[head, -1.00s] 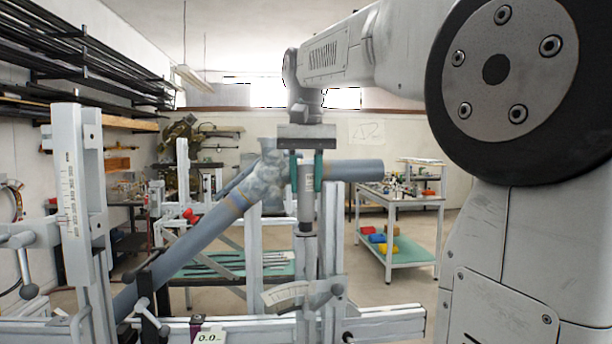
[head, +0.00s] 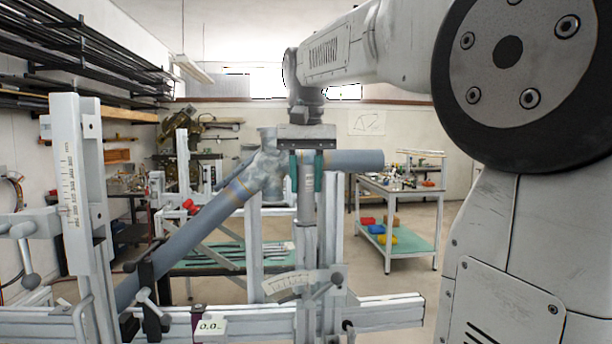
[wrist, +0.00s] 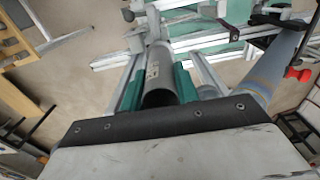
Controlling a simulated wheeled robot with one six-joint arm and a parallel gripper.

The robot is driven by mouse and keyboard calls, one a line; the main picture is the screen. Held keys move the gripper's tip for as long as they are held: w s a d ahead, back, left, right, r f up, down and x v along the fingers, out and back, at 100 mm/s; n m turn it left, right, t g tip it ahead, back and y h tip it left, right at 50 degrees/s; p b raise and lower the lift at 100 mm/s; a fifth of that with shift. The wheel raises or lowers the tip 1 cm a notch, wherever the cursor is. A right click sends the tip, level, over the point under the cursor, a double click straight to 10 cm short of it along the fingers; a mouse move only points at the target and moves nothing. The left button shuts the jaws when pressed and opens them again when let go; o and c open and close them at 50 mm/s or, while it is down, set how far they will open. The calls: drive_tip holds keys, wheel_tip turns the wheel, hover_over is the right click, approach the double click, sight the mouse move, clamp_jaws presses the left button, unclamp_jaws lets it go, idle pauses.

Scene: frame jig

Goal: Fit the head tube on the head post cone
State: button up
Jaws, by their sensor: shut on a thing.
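My gripper (head: 306,172) is shut on the head tube (head: 306,205), a short grey upright tube between its green finger pads. In the wrist view, the tube's open end (wrist: 160,97) faces the camera, with green pads on both sides of the tube. In the head view, the tube stands in line above the grey head post (head: 307,255) of the jig. The cone is not visible, and I cannot tell whether the tube's lower end touches or surrounds it.
A blue-grey diagonal tube (head: 195,232) and a horizontal tube (head: 356,160) are close by. The jig's scaled upright (head: 72,180) stands at left, with a rail (head: 385,312) along the front. A cart (head: 410,250) stands behind on the right.

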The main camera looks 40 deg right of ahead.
drive_tip(key=shift+f, duration=0.1)
drive_tip(key=o, duration=1.1)
wheel_tip(320, 180, up, 8)
drive_tip(key=shift+f, duration=0.1)
